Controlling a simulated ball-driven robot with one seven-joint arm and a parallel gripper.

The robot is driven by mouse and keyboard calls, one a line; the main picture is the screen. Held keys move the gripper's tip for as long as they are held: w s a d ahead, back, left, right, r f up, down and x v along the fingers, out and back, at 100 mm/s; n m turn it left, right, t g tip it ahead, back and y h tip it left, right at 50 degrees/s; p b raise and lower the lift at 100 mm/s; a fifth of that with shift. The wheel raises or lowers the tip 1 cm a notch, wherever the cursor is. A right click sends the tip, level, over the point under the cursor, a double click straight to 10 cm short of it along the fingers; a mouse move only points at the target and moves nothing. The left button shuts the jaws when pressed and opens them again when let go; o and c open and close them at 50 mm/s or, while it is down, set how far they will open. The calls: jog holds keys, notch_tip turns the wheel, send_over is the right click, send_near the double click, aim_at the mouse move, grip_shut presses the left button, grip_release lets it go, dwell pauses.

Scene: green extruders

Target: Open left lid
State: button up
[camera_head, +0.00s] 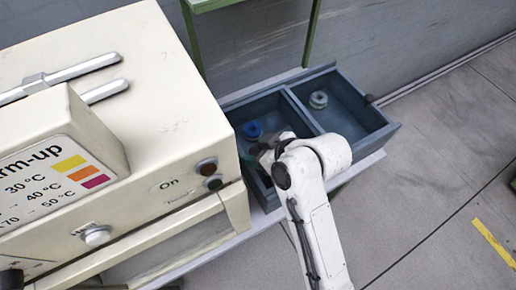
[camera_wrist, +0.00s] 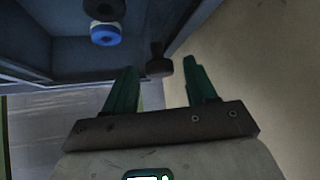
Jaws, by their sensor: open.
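The blue-grey box (camera_head: 348,78) has two compartments side by side, and both show their insides from above. I cannot clearly make out the left lid as a separate panel. A dark knob (camera_wrist: 158,58) shows in the wrist view between my gripper's fingertips, by the blue box edge; contact cannot be told. My gripper (camera_wrist: 160,72) has its green fingers apart and holds nothing visible. In the head view my gripper (camera_head: 258,165) is at the left compartment, mostly hidden by my wrist. A second dark knob (camera_head: 369,99) is on the right compartment's edge.
A cream machine (camera_head: 150,95) stands close left of the box; its cream side (camera_wrist: 270,70) is near my right finger. A blue round part (camera_head: 252,130) lies in the left compartment, a grey one (camera_head: 318,99) in the right.

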jog(key=shift+c, duration=0.2)
grip_shut()
dwell(0.4)
